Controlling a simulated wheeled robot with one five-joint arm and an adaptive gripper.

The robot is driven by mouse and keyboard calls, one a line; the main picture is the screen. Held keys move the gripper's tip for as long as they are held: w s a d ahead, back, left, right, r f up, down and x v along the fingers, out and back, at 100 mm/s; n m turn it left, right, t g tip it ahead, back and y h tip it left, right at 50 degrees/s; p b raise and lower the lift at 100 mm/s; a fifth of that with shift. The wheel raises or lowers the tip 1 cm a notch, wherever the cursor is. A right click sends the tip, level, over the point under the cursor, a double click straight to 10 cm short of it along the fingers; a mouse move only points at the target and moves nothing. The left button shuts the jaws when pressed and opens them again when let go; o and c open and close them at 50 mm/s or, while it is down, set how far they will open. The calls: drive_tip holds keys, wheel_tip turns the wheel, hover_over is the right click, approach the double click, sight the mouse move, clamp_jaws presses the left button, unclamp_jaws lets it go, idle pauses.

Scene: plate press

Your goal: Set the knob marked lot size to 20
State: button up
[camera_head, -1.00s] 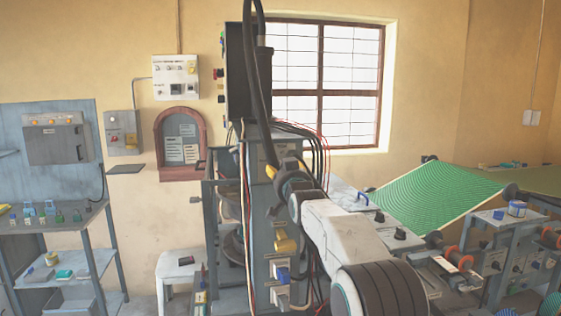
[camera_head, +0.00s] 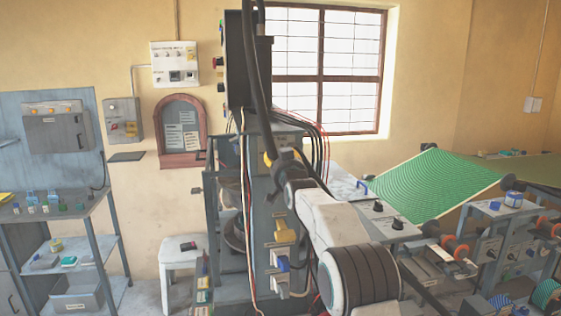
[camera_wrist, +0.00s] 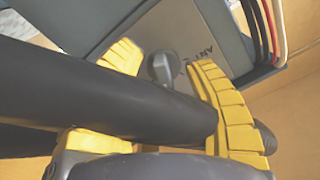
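A grey knob (camera_wrist: 161,67) sits on a grey panel (camera_wrist: 200,25) in the wrist view, with part of an upside-down label beside it; I cannot read its full wording. My gripper (camera_wrist: 166,56) has its two yellow fingers spread apart, one on each side of the knob in the picture. I cannot tell whether they touch it. A thick black tube crosses in front of the fingers and hides part of the view. In the head view my gripper (camera_head: 269,158) is at the upper part of the grey machine column (camera_head: 258,195), mostly hidden by the arm.
Two black knobs (camera_head: 387,214) stand on a bench panel right of my arm. Red and black wires (camera_head: 318,135) and a dark box (camera_head: 248,60) are close around the column. A green sheet (camera_head: 435,185) stretches at right. A white stool (camera_head: 180,258) stands left on the floor.

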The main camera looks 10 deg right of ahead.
clamp_jaws()
drive_tip(key=shift+b, duration=0.35)
drive_tip(key=m+b, duration=0.3)
drive_tip(key=m, duration=0.5)
drive_tip(key=shift+a+f+m, duration=0.1)
drive_tip(key=shift+m, duration=0.5)
idle(0.4)
unclamp_jaws()
